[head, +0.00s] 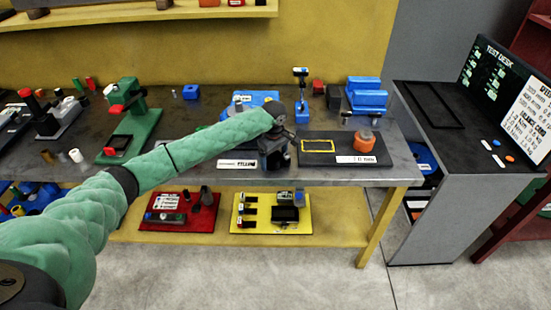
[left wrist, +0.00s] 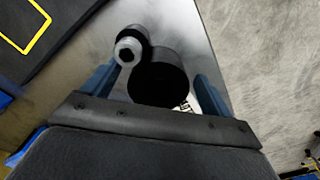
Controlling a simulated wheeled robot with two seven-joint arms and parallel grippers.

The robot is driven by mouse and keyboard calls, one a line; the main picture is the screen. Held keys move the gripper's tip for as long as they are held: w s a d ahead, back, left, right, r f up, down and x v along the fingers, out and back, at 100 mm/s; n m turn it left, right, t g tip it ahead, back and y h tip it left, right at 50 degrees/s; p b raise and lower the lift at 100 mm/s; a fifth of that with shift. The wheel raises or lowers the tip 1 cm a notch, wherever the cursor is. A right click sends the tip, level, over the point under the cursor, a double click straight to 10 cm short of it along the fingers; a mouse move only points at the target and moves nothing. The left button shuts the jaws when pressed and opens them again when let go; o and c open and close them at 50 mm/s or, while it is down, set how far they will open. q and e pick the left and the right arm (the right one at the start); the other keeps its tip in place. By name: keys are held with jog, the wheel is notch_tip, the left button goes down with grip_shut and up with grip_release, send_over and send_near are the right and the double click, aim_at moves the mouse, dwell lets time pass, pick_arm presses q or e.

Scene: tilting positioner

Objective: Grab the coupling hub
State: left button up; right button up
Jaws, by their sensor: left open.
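My left gripper (head: 277,141) is over the front part of the bench, left of the dark mat. In the left wrist view its two blue fingers (left wrist: 160,74) are open, one on each side of a black round part (left wrist: 158,84). A grey hex-ended piece (left wrist: 130,50) with a black collar sits beside that part, near the left finger. The black part looks like the coupling hub, but I cannot tell for certain. I cannot tell whether the fingers touch it. In the head view the gripper and arm hide most of it. My right gripper is not in view.
The dark mat (head: 318,158) has a yellow outline and an orange-based round part (head: 365,142) on it. A blue fixture (head: 367,96) stands behind. A green press (head: 130,120) stands to the left. The test desk (head: 440,135) is at the right.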

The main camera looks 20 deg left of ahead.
pick_arm(q)
jog(key=shift+f, duration=0.25)
jog(key=c, duration=1.4)
jog(key=shift+c, duration=0.8)
jog(key=shift+r, duration=0.15)
